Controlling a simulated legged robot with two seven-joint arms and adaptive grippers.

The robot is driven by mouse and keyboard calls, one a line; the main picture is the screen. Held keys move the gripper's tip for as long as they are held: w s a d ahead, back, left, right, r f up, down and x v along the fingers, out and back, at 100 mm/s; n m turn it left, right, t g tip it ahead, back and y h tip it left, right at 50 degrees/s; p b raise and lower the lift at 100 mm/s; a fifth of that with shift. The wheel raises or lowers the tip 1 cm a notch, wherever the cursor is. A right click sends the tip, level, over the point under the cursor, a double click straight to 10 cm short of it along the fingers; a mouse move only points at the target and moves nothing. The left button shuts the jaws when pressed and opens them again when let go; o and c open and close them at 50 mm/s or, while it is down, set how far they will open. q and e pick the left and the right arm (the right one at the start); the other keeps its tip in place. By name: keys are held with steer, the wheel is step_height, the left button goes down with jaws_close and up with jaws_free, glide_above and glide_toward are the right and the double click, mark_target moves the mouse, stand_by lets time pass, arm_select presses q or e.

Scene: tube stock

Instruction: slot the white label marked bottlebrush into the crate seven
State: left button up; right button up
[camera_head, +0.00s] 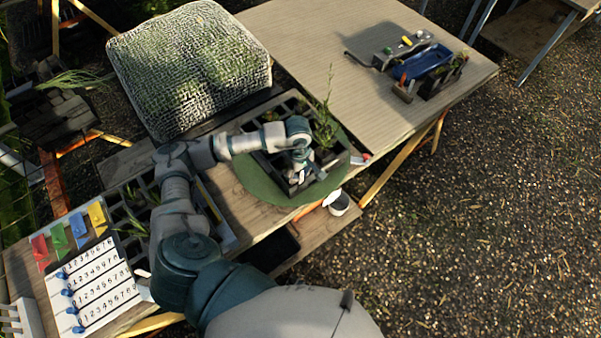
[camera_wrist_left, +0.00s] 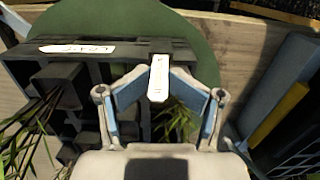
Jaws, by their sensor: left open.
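My left gripper (camera_head: 299,165) is over a dark crate (camera_head: 338,158) on a round green mat. In the left wrist view the left gripper (camera_wrist_left: 160,92) is open, with a white label (camera_wrist_left: 159,72) standing out between and beyond its blue-padded fingertips. The label's print is too small to read, and I cannot tell whether it touches the fingers or stands in the crate. The crate (camera_wrist_left: 20,75) has dark cells, some with plants. Another white tag with dark print (camera_wrist_left: 77,48) is on its rim. The right gripper is not in view.
The green mat (camera_head: 255,188) lies on a wooden table. A wicker-textured block (camera_head: 190,70) stands behind my arm. A number board (camera_head: 100,285) and coloured cards (camera_head: 78,225) are at the left. A blue tray (camera_head: 425,62) is at the far right. A white cup (camera_head: 340,205) is near the table's front edge.

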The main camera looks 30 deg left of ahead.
arm_select(q)
steer(key=shift+s+r, duration=0.1)
stand_by(0.3)
steer(key=shift+r, duration=0.45)
step_height(320, 180, up, 11)
steer(key=shift+w+a, duration=0.25)
steer(key=shift+a, duration=0.1)
